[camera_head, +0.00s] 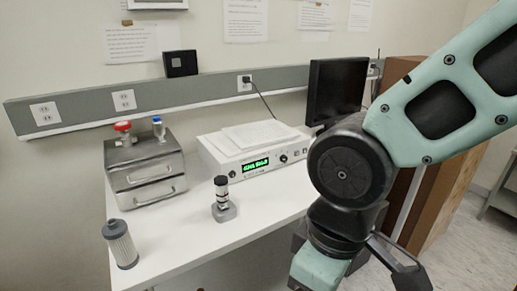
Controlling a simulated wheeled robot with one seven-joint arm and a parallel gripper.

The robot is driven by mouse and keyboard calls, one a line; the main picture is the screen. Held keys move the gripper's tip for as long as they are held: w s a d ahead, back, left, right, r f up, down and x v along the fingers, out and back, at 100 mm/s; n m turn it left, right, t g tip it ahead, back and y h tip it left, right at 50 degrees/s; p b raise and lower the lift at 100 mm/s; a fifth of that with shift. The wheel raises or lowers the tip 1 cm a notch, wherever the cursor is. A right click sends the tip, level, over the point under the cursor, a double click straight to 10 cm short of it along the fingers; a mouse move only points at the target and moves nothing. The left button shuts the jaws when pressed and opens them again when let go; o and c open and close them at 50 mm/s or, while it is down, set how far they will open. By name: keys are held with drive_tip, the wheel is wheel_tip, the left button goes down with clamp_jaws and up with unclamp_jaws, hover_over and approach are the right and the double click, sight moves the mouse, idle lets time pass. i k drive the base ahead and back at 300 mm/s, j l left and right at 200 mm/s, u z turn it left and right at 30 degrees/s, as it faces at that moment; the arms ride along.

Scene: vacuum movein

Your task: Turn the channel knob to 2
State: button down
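A white instrument box (222,157) with a lit green display (255,164) stands at the back of the white bench. A dark round knob (284,159) sits on its front panel, right of the display. Smaller controls show beside it, but the labels and pointer position are too small to read, so I cannot tell which is the channel knob. My arm's dark wrist end (392,262) hangs at the lower right, in front of the bench and well apart from the box. The fingertips are not clearly shown, so I cannot tell if the gripper is open.
A small grey stand with a vial (222,201) is before the instrument. A grey cylinder filter (120,244) is front left. A black monitor (336,88) and cardboard box (405,68) are right.

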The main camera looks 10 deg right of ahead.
sight(283, 158)
drive_tip(key=i+l+z, duration=0.25)
drive_tip(key=i, duration=0.15)
drive_tip(key=i+z, duration=0.3)
drive_tip(key=i+l, duration=0.05)
drive_tip(key=i, duration=0.05)
